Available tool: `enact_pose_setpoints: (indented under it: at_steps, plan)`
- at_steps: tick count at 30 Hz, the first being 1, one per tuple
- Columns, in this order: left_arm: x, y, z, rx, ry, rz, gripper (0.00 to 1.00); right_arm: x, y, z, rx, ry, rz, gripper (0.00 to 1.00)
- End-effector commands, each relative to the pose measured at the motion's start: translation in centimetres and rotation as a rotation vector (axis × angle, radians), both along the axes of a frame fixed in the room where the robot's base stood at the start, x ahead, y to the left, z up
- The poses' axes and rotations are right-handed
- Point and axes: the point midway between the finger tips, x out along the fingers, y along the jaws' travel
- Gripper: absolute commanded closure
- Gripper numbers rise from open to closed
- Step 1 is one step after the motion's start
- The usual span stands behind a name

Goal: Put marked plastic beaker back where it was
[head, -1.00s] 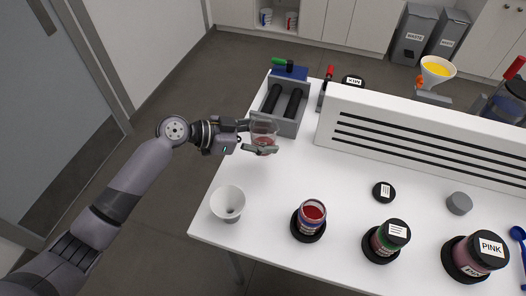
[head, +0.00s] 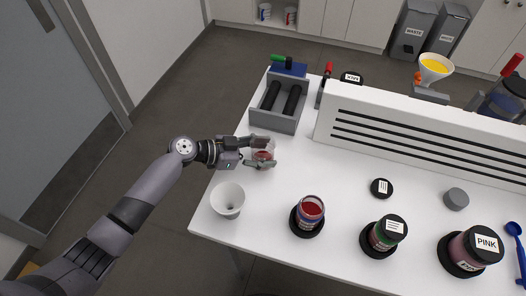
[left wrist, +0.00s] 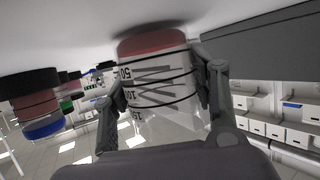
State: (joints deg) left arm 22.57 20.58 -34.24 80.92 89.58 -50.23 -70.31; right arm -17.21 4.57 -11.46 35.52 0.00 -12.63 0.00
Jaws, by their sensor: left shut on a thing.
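The marked plastic beaker (head: 263,155) is clear, with dark graduation lines and red content at its bottom. My left gripper (head: 262,151) is shut on it, one finger on each side. In the left wrist view, which is upside down, the beaker (left wrist: 158,85) is between the two fingers (left wrist: 163,95). Its base is at or just above the white table top (head: 300,180); I cannot tell whether it touches. My right gripper is not in view.
A grey roller unit (head: 279,106) stands behind the beaker, with a white slotted panel (head: 420,140) to the right. A white funnel (head: 228,200) and an open red jar (head: 309,211) stand nearer the front. The table between is clear.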

Motion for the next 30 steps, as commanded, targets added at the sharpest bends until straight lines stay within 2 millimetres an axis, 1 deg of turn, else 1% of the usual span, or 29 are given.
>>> enact_pose_setpoints:
  at_steps: [1,10,18,22,25,30]
  plan:
    - [0.0,0.0,-0.2,0.000,0.000,0.000,0.46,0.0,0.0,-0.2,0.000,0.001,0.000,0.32]
    - [0.0,0.0,0.0,0.001,0.000,0.000,0.27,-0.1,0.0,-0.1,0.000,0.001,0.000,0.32]
    - [0.0,0.0,0.0,0.001,0.000,0.000,0.27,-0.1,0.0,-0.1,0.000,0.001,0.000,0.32]
    - [0.0,0.0,0.5,0.001,0.000,0.001,0.27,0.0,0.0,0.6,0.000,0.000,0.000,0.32]
    - [-0.3,1.4,0.4,0.003,-0.002,0.002,0.27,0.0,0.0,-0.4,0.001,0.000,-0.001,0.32]
    - [-1.2,4.8,1.7,0.004,-0.003,0.003,0.27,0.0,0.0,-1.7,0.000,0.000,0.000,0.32]
